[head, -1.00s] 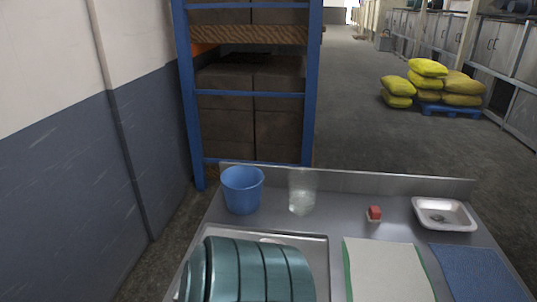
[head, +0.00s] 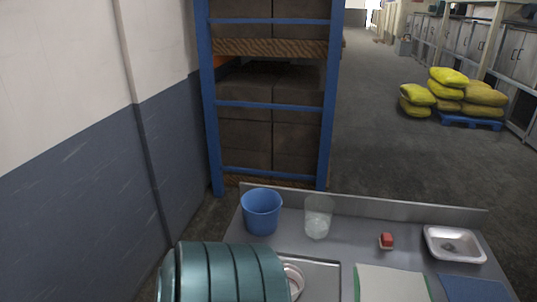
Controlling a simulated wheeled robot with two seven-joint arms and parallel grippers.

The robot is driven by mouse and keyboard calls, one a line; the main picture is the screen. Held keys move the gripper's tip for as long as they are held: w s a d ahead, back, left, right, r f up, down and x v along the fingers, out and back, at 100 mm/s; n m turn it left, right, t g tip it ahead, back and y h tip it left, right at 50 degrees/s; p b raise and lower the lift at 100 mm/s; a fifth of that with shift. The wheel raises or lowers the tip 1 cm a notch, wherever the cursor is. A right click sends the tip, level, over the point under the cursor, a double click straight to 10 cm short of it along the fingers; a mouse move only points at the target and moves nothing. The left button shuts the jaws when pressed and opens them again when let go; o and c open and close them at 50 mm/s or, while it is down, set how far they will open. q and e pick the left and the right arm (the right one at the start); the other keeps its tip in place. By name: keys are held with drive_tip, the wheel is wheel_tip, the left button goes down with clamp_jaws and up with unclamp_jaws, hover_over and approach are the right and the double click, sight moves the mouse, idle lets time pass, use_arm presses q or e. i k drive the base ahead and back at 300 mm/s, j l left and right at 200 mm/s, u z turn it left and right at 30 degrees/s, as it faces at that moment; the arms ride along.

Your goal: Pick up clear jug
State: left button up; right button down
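The clear jug (head: 318,219) stands upright near the back of the metal counter (head: 351,233), just right of the blue bucket (head: 262,213). It is see-through, looks paler toward its bottom, and is not touched by anything of mine. I see no handle on it. Neither of my grippers is in the head view, so I cannot see whether they are open or shut.
A red block (head: 387,240) and a white tray (head: 455,244) lie right of the jug. A pale mat and a blue cloth (head: 472,289) lie in front. A large teal ribbed form hides part of the sink. A raised edge runs behind the jug.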

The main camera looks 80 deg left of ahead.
sight(319, 207)
drive_tip(key=k+l+u, duration=0.15)
drive_tip(key=u, duration=1.95)
